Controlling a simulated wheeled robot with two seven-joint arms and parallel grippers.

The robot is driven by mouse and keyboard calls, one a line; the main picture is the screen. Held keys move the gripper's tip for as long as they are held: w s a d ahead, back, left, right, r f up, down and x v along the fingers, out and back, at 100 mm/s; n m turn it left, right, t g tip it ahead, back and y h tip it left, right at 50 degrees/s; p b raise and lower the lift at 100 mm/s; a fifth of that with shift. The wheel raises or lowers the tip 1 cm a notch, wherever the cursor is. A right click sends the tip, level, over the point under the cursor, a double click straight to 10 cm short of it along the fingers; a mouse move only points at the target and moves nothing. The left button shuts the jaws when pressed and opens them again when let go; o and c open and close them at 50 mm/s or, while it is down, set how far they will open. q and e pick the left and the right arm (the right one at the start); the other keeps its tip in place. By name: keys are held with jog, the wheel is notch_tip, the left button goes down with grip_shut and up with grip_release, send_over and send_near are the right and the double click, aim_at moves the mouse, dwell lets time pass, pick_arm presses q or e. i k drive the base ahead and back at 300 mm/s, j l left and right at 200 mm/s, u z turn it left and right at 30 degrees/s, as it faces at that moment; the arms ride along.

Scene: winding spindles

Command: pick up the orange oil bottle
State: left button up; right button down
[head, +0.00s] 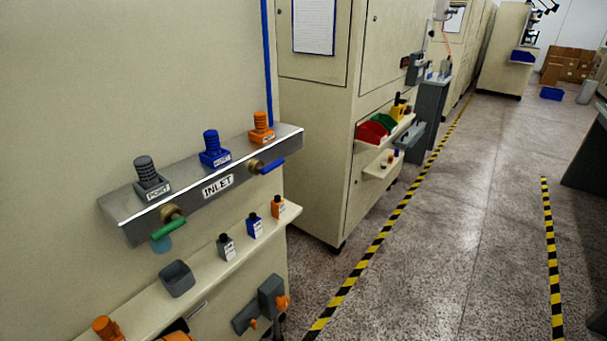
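The orange oil bottle (278,207) has a dark cap and a white label. It stands upright at the far right end of the cream shelf (226,258), below the steel INLET rail. A blue bottle (254,226) and a grey bottle (226,247), both with dark caps and white labels, stand to its left in a row. Neither of my grippers is in view, and nothing touches the orange bottle.
The steel rail (192,203) above carries grey, blue and orange ribbed fittings, with a green-handled valve (168,229) and a blue-handled valve (270,167) jutting out.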

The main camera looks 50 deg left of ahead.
aim_at(278, 206)
jog(key=i+u, duration=0.4)
jog(key=i+l+u, duration=0.25)
jog(key=u, duration=0.2)
jog(key=i+l+u, duration=0.4)
